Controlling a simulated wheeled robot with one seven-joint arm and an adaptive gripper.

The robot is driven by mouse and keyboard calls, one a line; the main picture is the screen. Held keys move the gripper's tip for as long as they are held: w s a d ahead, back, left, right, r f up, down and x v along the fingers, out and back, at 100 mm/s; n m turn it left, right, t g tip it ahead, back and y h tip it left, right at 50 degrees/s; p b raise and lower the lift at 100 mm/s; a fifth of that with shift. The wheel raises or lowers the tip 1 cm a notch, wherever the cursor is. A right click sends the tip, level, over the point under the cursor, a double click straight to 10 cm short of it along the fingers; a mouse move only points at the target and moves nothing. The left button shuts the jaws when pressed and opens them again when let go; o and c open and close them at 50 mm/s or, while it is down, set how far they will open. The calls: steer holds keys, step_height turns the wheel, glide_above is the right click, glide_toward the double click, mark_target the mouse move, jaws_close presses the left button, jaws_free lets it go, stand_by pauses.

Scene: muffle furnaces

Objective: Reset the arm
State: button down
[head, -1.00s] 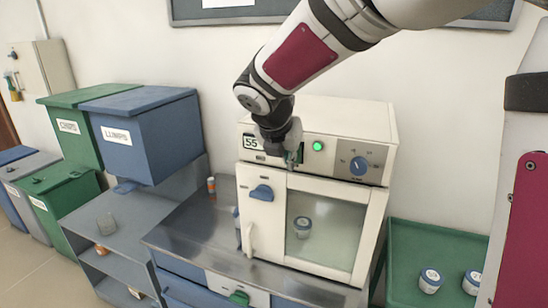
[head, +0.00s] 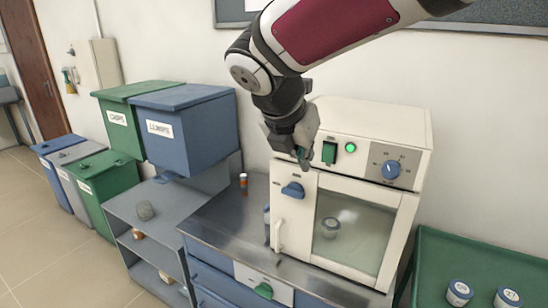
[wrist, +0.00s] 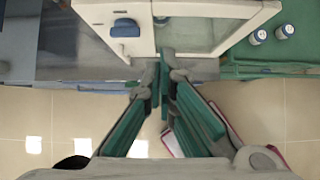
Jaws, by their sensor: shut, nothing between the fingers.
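My gripper (head: 303,160) is shut and empty. In the head view it hangs from my arm in front of the upper left of the furnace (head: 365,115) and hides its display. In the wrist view, the fingers (wrist: 163,62) are together, just in front of the furnace (wrist: 165,10). I cannot tell whether they touch it. The furnace door (head: 292,238) looks closed, with a blue knob (head: 292,190) and a pale handle. A lidded jar (head: 330,227) shows through its window. The green power switch (head: 329,152) and green lamp (head: 350,147) are in view.
The furnace stands on a steel-topped bench (head: 225,215) with an orange bottle (head: 243,181). A green tray (head: 450,246) with two jars (head: 459,292) is at the right. Green (head: 118,120) and blue (head: 190,125) bins and a grey shelf (head: 125,205) are at the left.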

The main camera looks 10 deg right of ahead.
stand_by(0.3)
steer(key=s+d+f+m+y, duration=0.1)
steer(key=s+d+m+y, duration=0.1)
steer(key=s+m, duration=0.9)
steer(key=s+d+f+m+y, duration=0.2)
steer(key=s+d+m, duration=0.2)
steer(key=s+m, duration=0.7)
steer(key=m, duration=0.6)
steer(key=shift+s+d+m, duration=0.15)
steer(key=shift+d+m, duration=0.25)
